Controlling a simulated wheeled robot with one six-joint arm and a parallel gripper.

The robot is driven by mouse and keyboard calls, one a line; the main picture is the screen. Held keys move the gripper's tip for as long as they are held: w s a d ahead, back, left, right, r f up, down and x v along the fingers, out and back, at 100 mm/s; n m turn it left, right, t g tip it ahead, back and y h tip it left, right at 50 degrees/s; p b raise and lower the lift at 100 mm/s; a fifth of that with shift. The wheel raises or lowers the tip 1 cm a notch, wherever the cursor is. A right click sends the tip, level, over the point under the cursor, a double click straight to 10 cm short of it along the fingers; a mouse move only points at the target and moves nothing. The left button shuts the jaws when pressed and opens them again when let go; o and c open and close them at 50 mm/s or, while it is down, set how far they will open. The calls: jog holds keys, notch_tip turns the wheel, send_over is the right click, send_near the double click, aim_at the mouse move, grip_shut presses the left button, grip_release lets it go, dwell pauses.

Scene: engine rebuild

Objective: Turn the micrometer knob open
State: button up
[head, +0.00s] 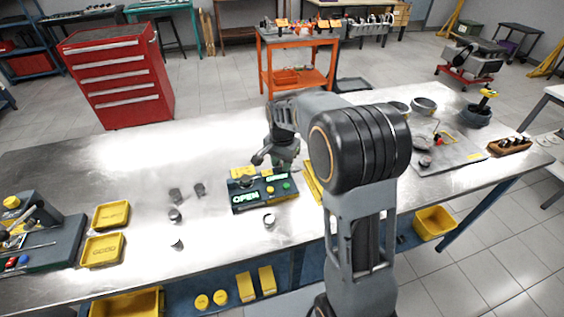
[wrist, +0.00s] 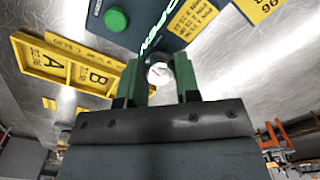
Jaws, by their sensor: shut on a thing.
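The dark micrometer stand (head: 262,192) sits on the metal bench, with a lit display (head: 245,198) reading OPEN and green buttons on top. My gripper (head: 283,166) reaches down at the back of this stand. In the wrist view its two green fingers (wrist: 159,80) are closed around a small round silver knob (wrist: 159,72), which shows between the fingertips. The stand's green button (wrist: 116,19) and part of the lit text show just past the fingers. The knob is hidden behind my gripper in the head view.
Small grey metal parts (head: 175,215) lie loose left of the stand. Two yellow trays (head: 103,250) are farther left. A yellow labelled tray (wrist: 70,68) is close by my gripper in the wrist view. A grey plate (head: 455,150) with parts lies right. The bench's back left is clear.

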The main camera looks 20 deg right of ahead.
jog(key=shift+m, duration=1.1)
jog(key=o, duration=0.9)
notch_tip(320, 180, up, 14)
jog(key=shift+f, duration=0.1)
